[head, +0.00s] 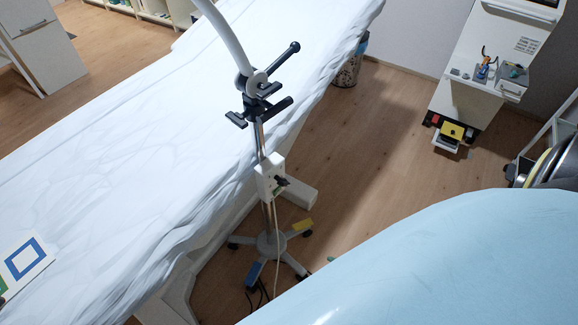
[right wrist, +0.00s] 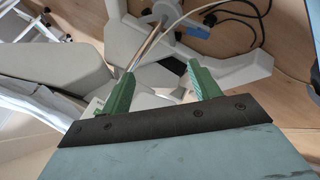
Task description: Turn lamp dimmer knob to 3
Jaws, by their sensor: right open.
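The lamp stand's metal pole (head: 262,135) rises beside the couch in the head view. A white dimmer box (head: 265,178) is fixed to it, with a dark knob (head: 281,182) on its right-hand face. The knob's setting is too small to read. In the right wrist view my right gripper (right wrist: 160,70) has its green fingers apart with nothing held between them. The pole (right wrist: 148,50) passes behind the fingers. A pale shape (right wrist: 148,98) shows low between them, partly hidden, and I cannot tell if it is the dimmer box. Neither gripper shows in the head view.
The white-covered couch (head: 120,150) runs along the stand's left. The stand's wheeled base (head: 270,242) is on the wooden floor (head: 375,135). Black clamp handles (head: 270,102) stick out above the box. A white cable (head: 278,235) hangs below it. A white cabinet (head: 485,70) stands at the upper right.

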